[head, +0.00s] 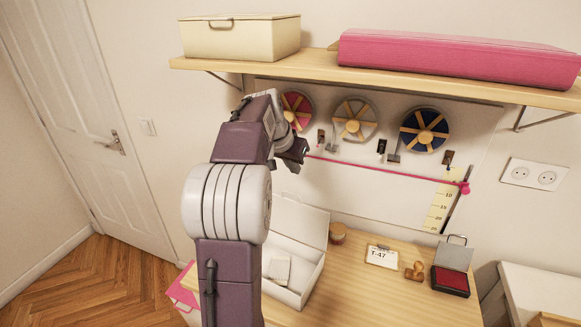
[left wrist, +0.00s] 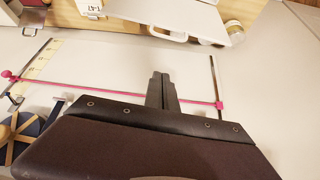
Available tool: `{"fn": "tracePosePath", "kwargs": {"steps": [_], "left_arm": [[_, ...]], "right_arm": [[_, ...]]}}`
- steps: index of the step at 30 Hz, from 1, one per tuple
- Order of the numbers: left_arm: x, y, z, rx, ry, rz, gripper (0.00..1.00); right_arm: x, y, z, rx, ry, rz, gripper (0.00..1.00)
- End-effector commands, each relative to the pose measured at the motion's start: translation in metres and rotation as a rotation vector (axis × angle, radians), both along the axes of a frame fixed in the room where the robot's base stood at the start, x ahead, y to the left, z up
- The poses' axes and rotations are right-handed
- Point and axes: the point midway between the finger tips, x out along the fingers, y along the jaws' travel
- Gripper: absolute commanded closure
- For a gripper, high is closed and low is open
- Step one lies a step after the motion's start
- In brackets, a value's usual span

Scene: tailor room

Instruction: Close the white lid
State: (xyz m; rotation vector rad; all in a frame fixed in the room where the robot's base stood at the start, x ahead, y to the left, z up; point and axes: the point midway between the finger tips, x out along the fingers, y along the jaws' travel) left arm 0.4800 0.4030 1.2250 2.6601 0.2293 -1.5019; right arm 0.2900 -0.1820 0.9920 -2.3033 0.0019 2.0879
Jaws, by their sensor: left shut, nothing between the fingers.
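The white box (head: 308,277) stands on the wooden table with its white lid (head: 298,218) raised open along its back side. A small pale item (head: 278,268) lies inside the box. My left arm hides part of the box's left side. In the left wrist view the lid (left wrist: 170,14) shows at the top, with a handle on its edge. My left gripper (head: 300,166) is shut and empty, above the lid near the wall panel and apart from the lid. Its closed fingers show in the left wrist view (left wrist: 162,88). My right gripper is not in view.
A pink cord (head: 385,170) runs across the wall panel below several ribbon reels (head: 354,119). A shelf (head: 330,68) above holds a cream box and a pink box. A tag, a stamp (head: 415,271) and a red ink pad (head: 450,281) lie right on the table (head: 370,300).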

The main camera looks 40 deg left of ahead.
Motion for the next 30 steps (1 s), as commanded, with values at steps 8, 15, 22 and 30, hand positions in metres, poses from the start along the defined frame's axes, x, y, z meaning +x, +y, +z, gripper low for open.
{"fn": "tracePosePath", "kwargs": {"steps": [8, 15, 22, 30], "left_arm": [[0.031, 0.005, -0.052, -0.002, 0.003, -0.001, 1.0], [-0.003, 0.0, -0.057, 0.001, -0.001, 0.001, 1.0], [-0.009, -0.001, -0.059, 0.002, -0.001, 0.0, 1.0], [-0.008, -0.001, -0.06, 0.002, -0.005, 0.0, 1.0]], "right_arm": [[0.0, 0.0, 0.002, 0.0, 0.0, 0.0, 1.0], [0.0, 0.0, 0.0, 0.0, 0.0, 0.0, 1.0], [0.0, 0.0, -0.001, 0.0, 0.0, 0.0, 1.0], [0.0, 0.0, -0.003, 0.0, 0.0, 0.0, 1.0]]}}
